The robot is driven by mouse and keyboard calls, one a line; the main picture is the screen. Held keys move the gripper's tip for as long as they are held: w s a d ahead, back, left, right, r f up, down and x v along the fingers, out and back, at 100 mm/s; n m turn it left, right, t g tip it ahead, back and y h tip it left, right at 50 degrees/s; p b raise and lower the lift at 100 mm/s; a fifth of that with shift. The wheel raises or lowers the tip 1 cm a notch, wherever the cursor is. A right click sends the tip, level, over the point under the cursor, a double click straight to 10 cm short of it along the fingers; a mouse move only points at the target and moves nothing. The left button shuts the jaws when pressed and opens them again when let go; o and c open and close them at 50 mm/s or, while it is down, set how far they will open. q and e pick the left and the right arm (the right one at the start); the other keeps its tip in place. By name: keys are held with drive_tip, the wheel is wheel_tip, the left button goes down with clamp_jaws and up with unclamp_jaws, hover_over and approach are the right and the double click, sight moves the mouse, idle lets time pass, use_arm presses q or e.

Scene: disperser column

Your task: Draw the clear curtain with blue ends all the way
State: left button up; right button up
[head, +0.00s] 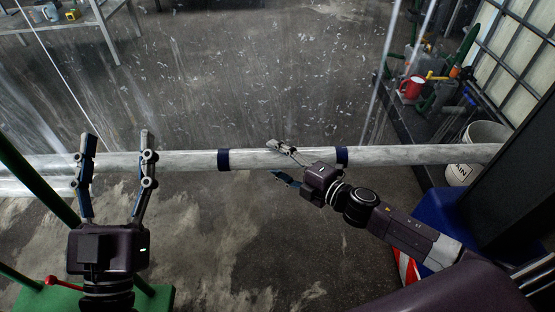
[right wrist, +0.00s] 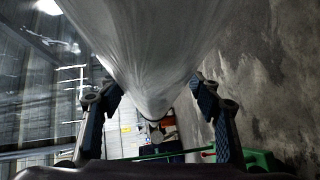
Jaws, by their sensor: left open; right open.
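The clear curtain (head: 270,75) is a see-through, streaked sheet across the head view. Its pale tube-like lower edge (head: 420,155) runs level from left to right, with one blue band (head: 223,160) left of my right gripper and another (head: 342,155) just beyond it. My right gripper (head: 277,160) is open, with one finger above and one below the tube between the bands. In the right wrist view the tube (right wrist: 150,75) lies between its spread fingers. My left gripper (head: 117,140) is open and empty, fingers pointing away, in front of the tube's left part; contact cannot be told.
A green stand with a red-knobbed lever (head: 55,281) is at the lower left. A metal table (head: 75,22) stands behind the curtain. The middle floor is clear.

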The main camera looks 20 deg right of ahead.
drive_tip(key=v, duration=1.2)
idle(0.5)
